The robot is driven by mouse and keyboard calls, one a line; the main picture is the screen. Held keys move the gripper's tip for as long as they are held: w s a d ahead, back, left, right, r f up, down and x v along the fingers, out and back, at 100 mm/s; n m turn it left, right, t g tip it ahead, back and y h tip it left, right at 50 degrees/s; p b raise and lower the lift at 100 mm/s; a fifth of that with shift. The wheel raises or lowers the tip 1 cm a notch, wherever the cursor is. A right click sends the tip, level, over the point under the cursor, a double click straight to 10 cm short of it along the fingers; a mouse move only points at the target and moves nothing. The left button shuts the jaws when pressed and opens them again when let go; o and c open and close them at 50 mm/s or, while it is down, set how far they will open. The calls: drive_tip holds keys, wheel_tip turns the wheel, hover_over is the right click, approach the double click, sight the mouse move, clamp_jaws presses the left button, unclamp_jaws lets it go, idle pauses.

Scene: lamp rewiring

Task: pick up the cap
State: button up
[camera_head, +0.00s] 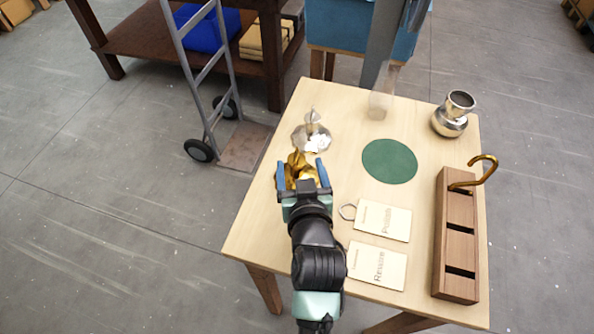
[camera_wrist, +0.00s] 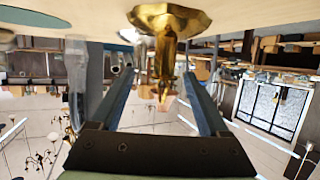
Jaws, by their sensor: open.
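A shiny brass piece (camera_head: 297,163) with a scalloped round flange and a narrow stem stands near the left side of the table. I cannot tell for certain that it is the cap. My gripper (camera_head: 301,168) is open around this piece, with one blue finger on each side. In the wrist view, which is upside down, the brass piece (camera_wrist: 168,18) shows its flange at the table and its stem between the open fingers of my gripper (camera_wrist: 157,75). I cannot tell whether a finger touches it.
A green round mat (camera_head: 389,161), a silver vase (camera_head: 450,122), a clear block (camera_head: 380,104), Polish (camera_head: 383,220) and Rewire (camera_head: 376,265) cards, and a wooden rack (camera_head: 459,215) with a brass hook (camera_head: 489,166) share the table.

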drive_tip(key=shift+a+x, duration=0.15)
drive_tip(key=shift+x, duration=1.4)
drive_tip(key=shift+a+x, duration=0.15)
drive_tip(key=shift+x, duration=1.4)
clamp_jaws()
